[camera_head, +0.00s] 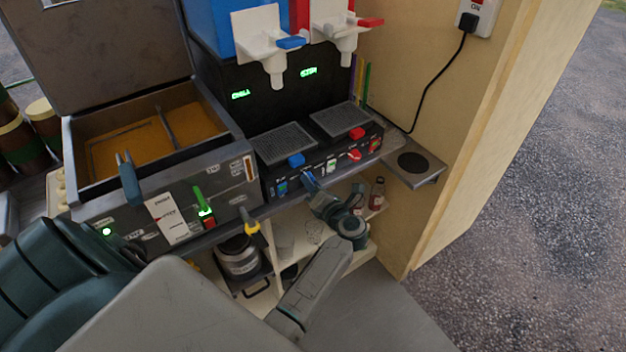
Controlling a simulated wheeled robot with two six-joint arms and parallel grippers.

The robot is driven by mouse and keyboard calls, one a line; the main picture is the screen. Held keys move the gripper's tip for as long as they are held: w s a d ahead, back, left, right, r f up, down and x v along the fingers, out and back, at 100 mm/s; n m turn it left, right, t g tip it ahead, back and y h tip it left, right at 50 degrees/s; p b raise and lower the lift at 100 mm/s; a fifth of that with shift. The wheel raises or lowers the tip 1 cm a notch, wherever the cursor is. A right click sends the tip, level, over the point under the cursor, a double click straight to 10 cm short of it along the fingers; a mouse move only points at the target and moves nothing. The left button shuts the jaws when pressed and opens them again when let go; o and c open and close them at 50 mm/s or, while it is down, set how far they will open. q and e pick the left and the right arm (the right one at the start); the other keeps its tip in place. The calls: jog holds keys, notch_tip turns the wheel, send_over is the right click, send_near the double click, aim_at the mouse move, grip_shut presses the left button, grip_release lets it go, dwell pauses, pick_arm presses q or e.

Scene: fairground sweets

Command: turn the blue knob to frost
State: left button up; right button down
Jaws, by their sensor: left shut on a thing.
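The slush machine's black front panel (322,170) faces me below two drip trays. My left gripper (311,183) reaches this panel from below and is shut on the blue knob, which its fingers mostly hide. Which mark the knob points to cannot be read. Above the blue side, a green display (241,94) seems to read CHILL. A second green display (308,72) on the red side is hard to read. A matching red knob (354,155) sits to the right on the panel. My right gripper is not in view.
An open fryer-like box (215,140) with a green lever (203,201) stands left of the machine. A yellow-tipped handle (250,226) juts out below the counter edge. A lower shelf holds a metal pot (238,258) and a small bottle (377,194). A wall bounds the right.

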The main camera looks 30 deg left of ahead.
pick_arm(q)
jog(key=shift+w+r+m+g+y+p, duration=0.1)
jog(key=shift+m+g+p, duration=0.3)
jog(key=shift+m+p, duration=1.45)
jog(key=shift+w+m+g+y+p, duration=0.1)
jog(key=shift+m+g+p, duration=0.6)
jog(key=shift+m, duration=1.9)
jog(key=shift+w+r+m+g+y+p, duration=0.1)
jog(key=shift+m+p, duration=1.65)
jog(key=shift+m, duration=0.5)
jog(key=o, duration=0.9)
jog(key=shift+c, duration=0.2)
jog(key=shift+o, duration=0.6)
jog(key=shift+f, duration=0.15)
jog(key=shift+s+d, duration=0.1)
jog(key=shift+d, duration=0.05)
